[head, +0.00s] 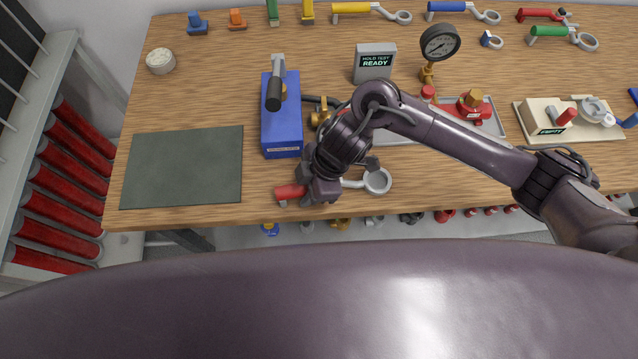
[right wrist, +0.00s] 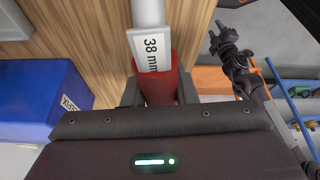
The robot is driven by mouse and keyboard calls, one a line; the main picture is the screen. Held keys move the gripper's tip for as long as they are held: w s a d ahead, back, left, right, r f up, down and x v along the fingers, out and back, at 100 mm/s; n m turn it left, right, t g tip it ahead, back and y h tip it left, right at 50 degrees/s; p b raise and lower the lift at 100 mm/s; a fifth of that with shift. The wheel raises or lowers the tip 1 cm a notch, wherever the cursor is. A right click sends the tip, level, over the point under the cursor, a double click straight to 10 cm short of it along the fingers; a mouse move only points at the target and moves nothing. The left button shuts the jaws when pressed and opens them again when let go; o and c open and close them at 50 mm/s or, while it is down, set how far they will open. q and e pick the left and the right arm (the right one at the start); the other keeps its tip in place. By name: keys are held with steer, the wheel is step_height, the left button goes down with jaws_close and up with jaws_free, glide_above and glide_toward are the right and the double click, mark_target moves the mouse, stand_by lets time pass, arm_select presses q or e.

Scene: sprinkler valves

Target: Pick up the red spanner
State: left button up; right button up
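The red spanner has a red handle (head: 290,192) and a pale metal ring end (head: 377,181). It is at the front edge of the wooden table. In the right wrist view its red handle (right wrist: 160,88) carries a white "38 mm" label (right wrist: 152,48). My right gripper (head: 322,190) is around the handle, with a finger close against each side, and looks shut on it. I cannot tell whether the spanner is clear of the wood. My left gripper is not in the head view; a dark jointed part at the right of the right wrist view (right wrist: 228,45) looks like mine.
A blue box with a black lever (head: 282,115) stands just behind the gripper. A grey-green mat (head: 183,167) lies to the left. A grey tray (head: 490,115) with a red valve is behind my right forearm. Several coloured spanners line the table's back, including another red-handled tool (head: 538,13).

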jaws_close()
steer(key=shift+r, duration=0.15)
step_height(320, 180, up, 20)
steer(key=p, duration=0.2)
stand_by(0.3)
stand_by(0.3)
step_height(320, 180, up, 4)
steer(key=p, duration=0.4)
stand_by(0.6)
